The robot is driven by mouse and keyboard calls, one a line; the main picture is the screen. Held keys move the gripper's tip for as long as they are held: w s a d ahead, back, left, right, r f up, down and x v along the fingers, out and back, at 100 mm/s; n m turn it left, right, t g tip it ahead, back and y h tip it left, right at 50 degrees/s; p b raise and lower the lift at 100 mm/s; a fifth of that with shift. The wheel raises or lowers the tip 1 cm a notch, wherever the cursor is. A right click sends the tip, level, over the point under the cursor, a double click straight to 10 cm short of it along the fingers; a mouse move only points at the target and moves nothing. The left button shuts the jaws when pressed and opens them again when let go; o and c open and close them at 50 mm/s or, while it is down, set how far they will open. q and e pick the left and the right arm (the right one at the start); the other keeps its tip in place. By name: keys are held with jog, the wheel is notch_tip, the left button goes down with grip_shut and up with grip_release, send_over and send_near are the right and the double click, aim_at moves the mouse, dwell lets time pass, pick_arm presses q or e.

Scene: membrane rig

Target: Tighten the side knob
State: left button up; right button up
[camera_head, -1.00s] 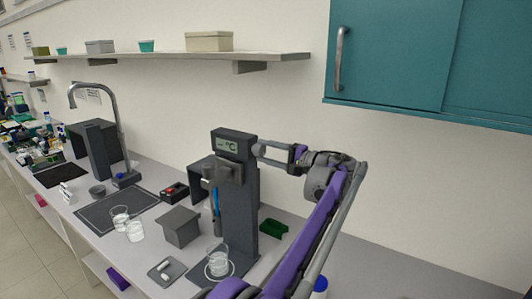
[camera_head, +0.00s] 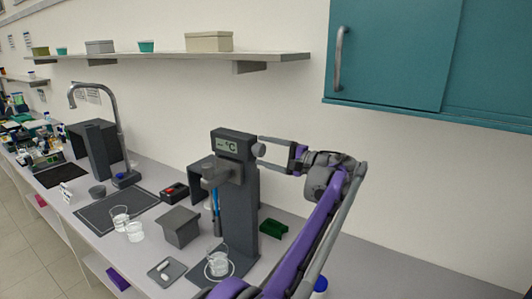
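The rig is a dark grey upright column (camera_head: 239,200) with a display reading "-- °C" at its top. The round grey side knob (camera_head: 258,150) sticks out on the right of its upper part. I cannot tell whether the fingertips touch the knob. A grey holder (camera_head: 215,172) juts out from the column's front, with a blue probe (camera_head: 214,203) hanging under it over a glass beaker (camera_head: 217,259). My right gripper is out of view.
A grey box (camera_head: 181,227), a small tray (camera_head: 166,270) and two glass beakers (camera_head: 127,223) stand left of the rig. A green tray (camera_head: 273,228) lies right of it. A shelf (camera_head: 170,60) and teal cabinet (camera_head: 430,60) are above.

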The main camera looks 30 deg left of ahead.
pick_arm(q)
jog(key=shift+d, duration=0.1)
jog(key=d, duration=1)
jog(key=shift+s+d, duration=0.3)
jog(key=shift+s, duration=0.1)
jog(key=s+a+f+t+h, duration=0.1)
jog(key=s+a+f+h, duration=0.35)
jog(key=s+f, duration=0.25)
jog(key=s+d+f+n+t+h, duration=0.1)
jog(key=s+d+f+h, duration=0.3)
jog(key=s+f, duration=0.4)
jog(key=s+d+f+n+t+h, duration=0.1)
jog(key=s+d+f+h, duration=0.3)
jog(key=s+f, duration=0.5)
jog(key=s+d+f+n+t+h, duration=0.1)
jog(key=s+d+f+h, duration=0.3)
jog(key=s+f, duration=0.5)
jog(key=shift+s+f+t+h, duration=0.25)
jog(key=shift+f+h, duration=0.25)
jog(key=shift+h, duration=0.25)
